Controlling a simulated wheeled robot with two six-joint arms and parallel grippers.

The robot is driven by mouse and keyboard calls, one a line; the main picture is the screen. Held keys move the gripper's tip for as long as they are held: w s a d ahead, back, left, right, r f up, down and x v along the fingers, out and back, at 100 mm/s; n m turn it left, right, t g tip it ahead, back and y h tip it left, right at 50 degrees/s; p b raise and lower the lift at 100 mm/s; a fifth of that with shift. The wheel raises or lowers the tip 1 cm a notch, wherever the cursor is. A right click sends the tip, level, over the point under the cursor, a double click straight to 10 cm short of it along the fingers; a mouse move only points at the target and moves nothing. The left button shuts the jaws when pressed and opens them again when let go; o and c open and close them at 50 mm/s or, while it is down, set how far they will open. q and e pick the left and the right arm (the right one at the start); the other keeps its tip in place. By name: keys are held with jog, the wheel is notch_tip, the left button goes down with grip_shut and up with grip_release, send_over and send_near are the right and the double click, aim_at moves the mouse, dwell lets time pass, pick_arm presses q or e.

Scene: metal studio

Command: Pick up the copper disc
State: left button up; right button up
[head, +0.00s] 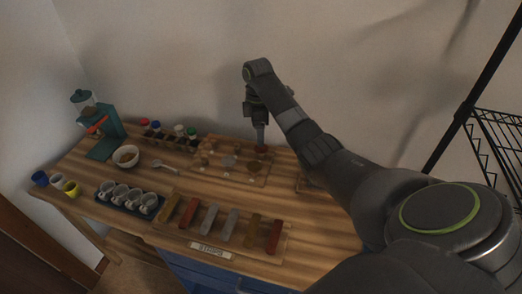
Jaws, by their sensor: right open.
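A wooden board (241,178) on the table holds several small discs. A reddish disc (261,149) near its back right looks like the copper disc, though it is small and dim. My right gripper (260,142) points straight down just above this reddish disc. Its jaws are open, and I cannot tell whether the tips touch or straddle the disc. A paler grey disc (228,160) and a brownish disc (253,167) lie to the left and in front. My left gripper is out of view.
Metal strips (231,224) lie in a row at the front, behind a "STRIPS" label (210,249). Mugs on a dark tray (128,208), a bowl (125,157), bottles in a rack (173,143) and a teal grinder (107,138) stand left. A wall rises behind.

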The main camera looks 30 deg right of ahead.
aim_at(261, 148)
jog(key=shift+s+f, duration=0.1)
jog(key=shift+f, duration=0.35)
jog(key=f, duration=0.1)
jog(key=f+p, duration=0.1)
jog(key=f, duration=0.1)
jog(key=shift+s+d+f, duration=0.15)
jog(key=shift+d+f, duration=0.1)
jog(key=shift+f, duration=0.45)
jog(key=shift+f+p, duration=0.2)
jog(key=shift+p, duration=0.2)
jog(key=c, duration=1.1)
jog(key=shift+o, duration=0.2)
jog(key=shift+r, duration=0.1)
